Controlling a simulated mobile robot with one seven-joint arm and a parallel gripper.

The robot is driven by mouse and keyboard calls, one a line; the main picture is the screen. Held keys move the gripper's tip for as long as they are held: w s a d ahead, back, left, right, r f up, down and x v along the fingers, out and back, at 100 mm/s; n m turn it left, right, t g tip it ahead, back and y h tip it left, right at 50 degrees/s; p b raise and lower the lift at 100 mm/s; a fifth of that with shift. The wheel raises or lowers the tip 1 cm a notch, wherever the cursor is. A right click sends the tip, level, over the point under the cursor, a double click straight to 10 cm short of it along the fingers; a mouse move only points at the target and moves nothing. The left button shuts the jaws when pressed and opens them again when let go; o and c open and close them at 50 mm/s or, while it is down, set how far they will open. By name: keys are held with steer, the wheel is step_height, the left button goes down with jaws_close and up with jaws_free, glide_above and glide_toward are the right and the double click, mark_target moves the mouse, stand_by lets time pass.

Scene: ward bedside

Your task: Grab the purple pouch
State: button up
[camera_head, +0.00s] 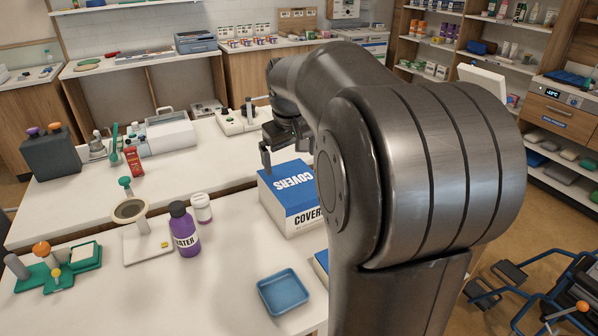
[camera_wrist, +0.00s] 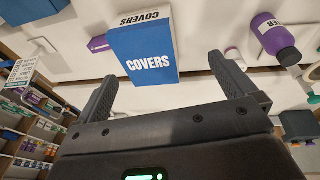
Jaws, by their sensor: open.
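A small purple thing (camera_wrist: 98,44) shows at the left edge of the covers box in the wrist view. It may be the purple pouch, but it is partly hidden and its shape is unclear. I see no pouch in the head view, where my arm blocks the area right of the box. The blue and white covers box (camera_head: 283,190) stands on the near table and also shows in the wrist view (camera_wrist: 150,48). My gripper (camera_head: 285,150) is open and empty, at the far side of the box. In the wrist view my fingers (camera_wrist: 161,70) spread in front of the box.
A purple water bottle (camera_head: 184,230) and a white jar (camera_head: 201,208) stand left of the box. A blue tray (camera_head: 283,292) lies at the front. Another blue-topped item (camera_head: 321,264) is partly behind my arm. Table surface between the bottle and tray is clear.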

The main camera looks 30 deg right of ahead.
steer(key=w+d+f, duration=0.4)
steer(key=d+f, duration=0.2)
steer(key=d, duration=0.2)
steer(key=w+d+f+g, duration=0.1)
steer(key=w+d+f, duration=0.3)
steer(key=d+f, duration=0.3)
steer(key=w+d+f+g+y, duration=0.1)
steer(key=w+d+f, duration=0.3)
steer(key=d, duration=0.7)
steer(key=shift+w+d+f, duration=0.1)
steer(key=shift+d+f, duration=0.05)
steer(key=shift+f, duration=0.45)
steer(key=shift+d+f, duration=0.1)
steer(key=shift+f, duration=0.45)
steer(key=shift+d+f, duration=0.1)
steer(key=shift+f, duration=0.25)
step_height(320, 180, down, 5)
steer(key=shift+f, duration=0.1)
steer(key=f, duration=0.5)
steer(key=shift+s, duration=0.25)
steer(key=c, duration=0.7)
